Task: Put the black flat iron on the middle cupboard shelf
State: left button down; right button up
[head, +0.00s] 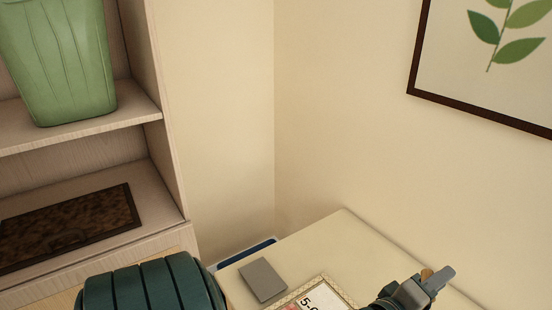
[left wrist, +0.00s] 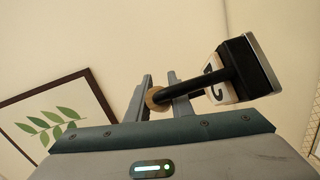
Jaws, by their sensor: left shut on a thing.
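My left gripper (head: 438,280) is at the lower right of the head view, over the pale tabletop. In the left wrist view its fingers (left wrist: 160,98) are shut on a black bar with a tan end, taken to be the black flat iron (left wrist: 195,84). A black block with a white face and silver edge (left wrist: 245,70) meets its far end in that view; whether it is one piece I cannot tell. The cupboard (head: 168,95) is at the left. A green bin (head: 62,60) stands on its upper visible shelf (head: 130,98). My right gripper is not in view.
A dark brown mottled panel (head: 75,228) lies on the lower visible shelf (head: 155,205). A grey flat piece (head: 262,280) and a bordered card (head: 318,292) are on the tabletop (head: 340,235). A framed leaf picture (head: 412,85) hangs on the right wall.

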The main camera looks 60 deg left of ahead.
aim_at(153, 213)
jog(key=k, duration=0.55)
jog(key=u, duration=1.4)
